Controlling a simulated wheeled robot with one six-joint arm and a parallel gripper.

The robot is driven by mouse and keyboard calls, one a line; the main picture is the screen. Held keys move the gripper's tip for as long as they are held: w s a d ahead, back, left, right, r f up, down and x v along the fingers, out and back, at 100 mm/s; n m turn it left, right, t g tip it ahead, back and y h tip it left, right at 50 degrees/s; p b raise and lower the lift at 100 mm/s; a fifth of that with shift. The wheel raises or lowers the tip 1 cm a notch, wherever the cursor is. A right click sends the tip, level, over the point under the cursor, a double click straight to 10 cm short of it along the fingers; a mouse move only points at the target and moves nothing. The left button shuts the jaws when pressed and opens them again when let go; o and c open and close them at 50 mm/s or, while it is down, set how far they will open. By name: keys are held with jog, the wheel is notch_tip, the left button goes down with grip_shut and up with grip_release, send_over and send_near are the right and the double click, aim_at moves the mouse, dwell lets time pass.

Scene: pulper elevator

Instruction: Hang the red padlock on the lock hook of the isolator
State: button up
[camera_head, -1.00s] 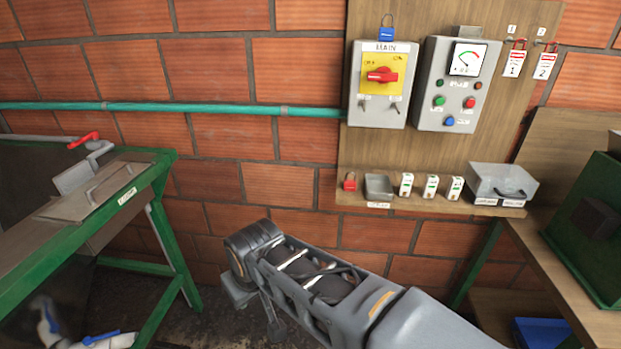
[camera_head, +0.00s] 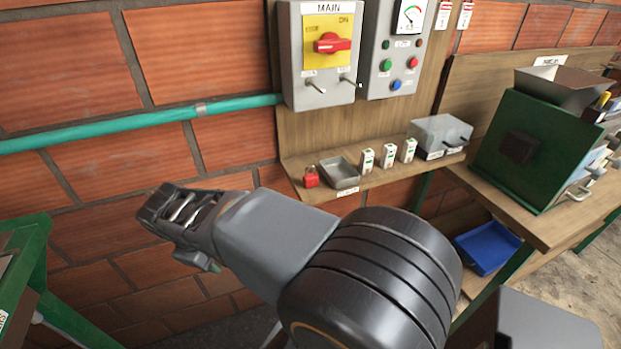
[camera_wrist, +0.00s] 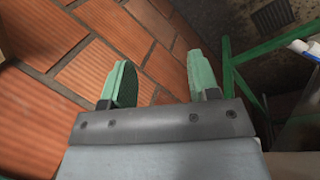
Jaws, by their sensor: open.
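The red padlock (camera_head: 311,177) stands at the left end of the wooden shelf, below the isolator. The isolator (camera_head: 302,92) is a grey box labelled MAIN on the wooden board, with a red rotary handle (camera_head: 332,43) on a yellow plate. Two small hooks or levers (camera_head: 317,86) stick out of its lower front. Its top is cut off by the picture's edge. My arm reaches left, in front of the wall. My gripper shows in the wrist view (camera_wrist: 158,82) with two green fingers apart and nothing between them. The padlock is not in the wrist view.
A grey control box (camera_head: 385,84) hangs right of the isolator. A green machine (camera_head: 530,150) is on the right bench. A green pipe (camera_head: 130,122) crosses the wall.

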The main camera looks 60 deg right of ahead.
jog(key=w+d+n+g+h, duration=0.2)
jog(key=d+n+g+h, duration=0.3)
jog(key=d, duration=0.8)
jog(key=n+g+h+b, duration=0.1)
jog(key=n+g+h, duration=0.1)
jog(key=g+h, duration=0.25)
send_near(304, 178)
jog(key=shift+n+h, duration=0.25)
jog(key=shift+n, duration=0.05)
jog(key=x, duration=0.5)
jog(key=shift+s+d+f, duration=0.25)
jog(key=shift+s+f, duration=0.05)
jog(key=shift+f, duration=0.1)
jog(key=shift+p+x, duration=0.5)
jog(key=shift+x, duration=2.7)
jog(key=shift+w, duration=0.1)
jog(key=shift+c, duration=0.3)
grip_shut()
jog(key=shift+r, duration=0.1)
